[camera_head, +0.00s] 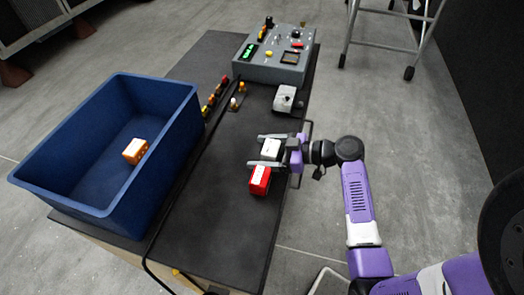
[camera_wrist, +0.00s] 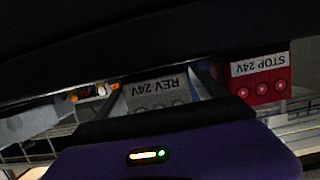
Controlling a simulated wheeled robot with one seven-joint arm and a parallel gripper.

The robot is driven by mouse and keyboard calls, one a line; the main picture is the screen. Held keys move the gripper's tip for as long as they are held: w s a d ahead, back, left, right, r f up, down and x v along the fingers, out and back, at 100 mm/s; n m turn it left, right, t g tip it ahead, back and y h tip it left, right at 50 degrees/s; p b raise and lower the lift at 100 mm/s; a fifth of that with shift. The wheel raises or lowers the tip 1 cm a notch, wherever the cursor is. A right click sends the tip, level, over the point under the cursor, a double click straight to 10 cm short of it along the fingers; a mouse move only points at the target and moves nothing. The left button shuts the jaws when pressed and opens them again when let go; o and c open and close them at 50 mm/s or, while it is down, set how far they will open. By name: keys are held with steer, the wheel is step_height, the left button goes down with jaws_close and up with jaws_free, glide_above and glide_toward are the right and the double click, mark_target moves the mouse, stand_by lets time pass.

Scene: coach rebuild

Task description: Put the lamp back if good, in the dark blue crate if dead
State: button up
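My gripper (camera_head: 265,150) is over the dark bench, with one finger on each side of a white lamp block (camera_head: 271,149). In the wrist view this block (camera_wrist: 157,93) reads "REV 24V" and fills the gap between the fingers, which look closed on it. Whether it touches the bench is unclear. A red lamp block (camera_head: 260,181) is beside the lower finger; it reads "STOP 24V" in the wrist view (camera_wrist: 259,80). The dark blue crate (camera_head: 60,207) is at the left with one orange block (camera_head: 135,151) inside.
A grey control box (camera_head: 270,72) with a green display, buttons and a dark square panel stands at the bench's far end. A small grey-white unit (camera_head: 284,98) is in front of it. Small red and yellow parts (camera_head: 214,96) and a black cable lie between crate and bench middle. The near bench is clear.

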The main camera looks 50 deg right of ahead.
steer(key=shift+r, duration=0.25)
steer(key=shift+s+d, duration=0.2)
steer(key=shift+s, duration=0.15)
steer(key=b+v, duration=0.2)
steer(key=v, duration=0.9)
steer(key=shift+r, duration=0.15)
